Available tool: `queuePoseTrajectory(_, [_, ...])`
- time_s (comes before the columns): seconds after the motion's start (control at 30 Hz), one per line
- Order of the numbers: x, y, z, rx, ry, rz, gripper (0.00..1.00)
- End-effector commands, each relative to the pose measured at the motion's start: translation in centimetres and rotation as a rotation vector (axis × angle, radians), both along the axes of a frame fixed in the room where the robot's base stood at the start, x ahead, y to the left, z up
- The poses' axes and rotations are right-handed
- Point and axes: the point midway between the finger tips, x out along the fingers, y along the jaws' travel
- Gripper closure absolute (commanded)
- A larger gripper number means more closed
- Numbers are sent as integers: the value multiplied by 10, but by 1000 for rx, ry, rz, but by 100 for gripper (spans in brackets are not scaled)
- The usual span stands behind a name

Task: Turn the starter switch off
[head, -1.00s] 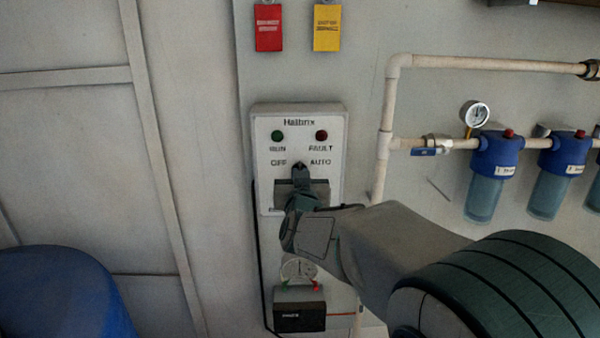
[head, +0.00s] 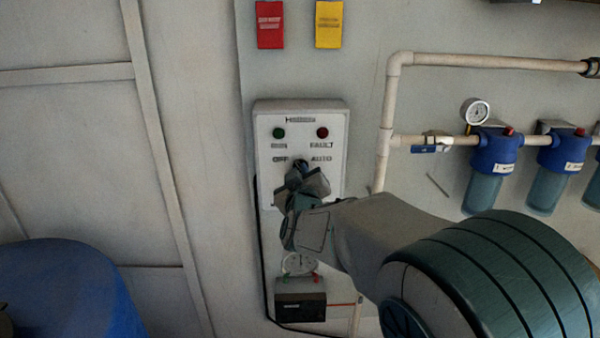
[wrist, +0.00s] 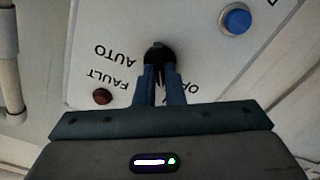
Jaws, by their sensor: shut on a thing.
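The starter switch is a dark knob (wrist: 160,54) on a white control box (head: 330,191), between the labels OFF and AUTO. My gripper (wrist: 160,75) is shut on the knob, with a blue finger on each side of it in the wrist view. In the head view my gripper (head: 297,170) is tilted and covers most of the knob, so its exact pointing is hard to tell. The OFF label is partly hidden by the fingers in the wrist view.
A green lamp (head: 278,133) and a red lamp (head: 322,132) sit above the knob. A blue button (wrist: 236,19) is on the same panel. A gauge (head: 299,264) and a dark box (head: 300,299) are below. Pipes (head: 383,165) and blue filters (head: 493,150) are at right.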

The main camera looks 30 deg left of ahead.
Motion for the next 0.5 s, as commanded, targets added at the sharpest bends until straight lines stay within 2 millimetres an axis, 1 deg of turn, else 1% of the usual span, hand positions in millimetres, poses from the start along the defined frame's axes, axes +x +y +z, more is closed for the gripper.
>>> queuePoseTrajectory(0.33, [-1,1,1,-3,-4,2,100])
queuePoseTrajectory(0.4, [-1,1,1,-3,-4,2,77])
queuePoseTrajectory(0.43, [-1,1,1,-3,-4,2,69])
queuePoseTrajectory(0.5, [0,1,0,-4,-3,2,69])
